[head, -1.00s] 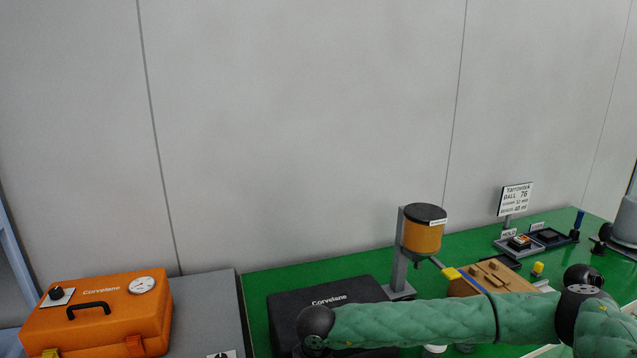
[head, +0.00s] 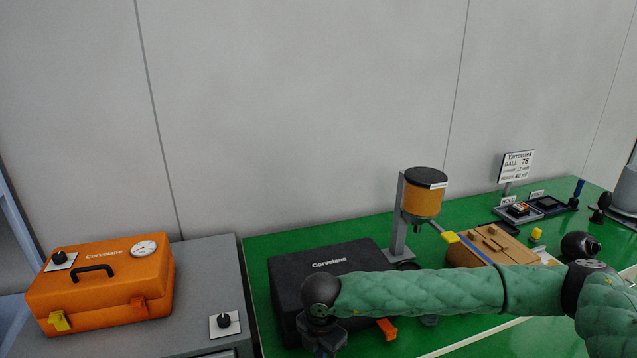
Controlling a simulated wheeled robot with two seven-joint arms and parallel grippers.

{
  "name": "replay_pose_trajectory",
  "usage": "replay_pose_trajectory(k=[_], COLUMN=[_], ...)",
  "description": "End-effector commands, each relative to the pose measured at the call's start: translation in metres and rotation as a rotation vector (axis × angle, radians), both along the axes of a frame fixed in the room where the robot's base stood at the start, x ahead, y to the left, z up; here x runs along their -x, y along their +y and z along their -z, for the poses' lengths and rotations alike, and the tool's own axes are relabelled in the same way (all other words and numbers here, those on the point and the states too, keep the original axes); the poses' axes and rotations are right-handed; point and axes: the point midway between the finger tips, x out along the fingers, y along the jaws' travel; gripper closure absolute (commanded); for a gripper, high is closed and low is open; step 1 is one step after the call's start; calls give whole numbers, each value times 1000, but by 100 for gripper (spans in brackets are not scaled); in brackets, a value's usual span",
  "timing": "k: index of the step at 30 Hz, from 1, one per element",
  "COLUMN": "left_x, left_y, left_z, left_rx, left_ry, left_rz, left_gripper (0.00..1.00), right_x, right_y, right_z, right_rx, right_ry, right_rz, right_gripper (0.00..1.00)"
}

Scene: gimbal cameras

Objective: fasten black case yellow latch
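The black case (head: 290,288), lid down and marked Corvelane, sits on the green bench top at the centre bottom of the head view. An orange latch (head: 387,328) sticks out at its front right, below my forearm. The case's yellow latch is not visible; my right arm and gripper cover part of the case's front. My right arm comes in from the right across the case. Its gripper (head: 325,343) points down at the case's front left and is cut by the picture's bottom edge, so its fingertips are hidden. My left gripper is not in view.
An orange case (head: 105,275) with a yellow latch (head: 59,321) stands on the grey cabinet (head: 208,262) at left, beside a black knob (head: 224,321). Behind my arm are an orange hopper (head: 422,202) on a stand and a wooden block (head: 485,245).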

Motion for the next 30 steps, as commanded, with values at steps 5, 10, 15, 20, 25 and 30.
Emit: replay_pose_trajectory(k=[5,10,15,20,25,30], left_x=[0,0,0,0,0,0], left_y=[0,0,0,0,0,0], left_z=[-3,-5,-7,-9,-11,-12], left_rx=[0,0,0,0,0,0], left_ry=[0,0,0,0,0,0], left_rz=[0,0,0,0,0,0], left_gripper=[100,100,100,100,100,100], right_x=[0,0,0,0,0,0], right_y=[0,0,0,0,0,0], right_z=[-13,-24,-35,-45,-56,-66], right_rx=[0,0,0,1,-1,1], right_ry=[0,0,0,-1,-1,1], right_rz=[0,1,0,0,0,0], right_gripper=[100,100,100,100,100,100])
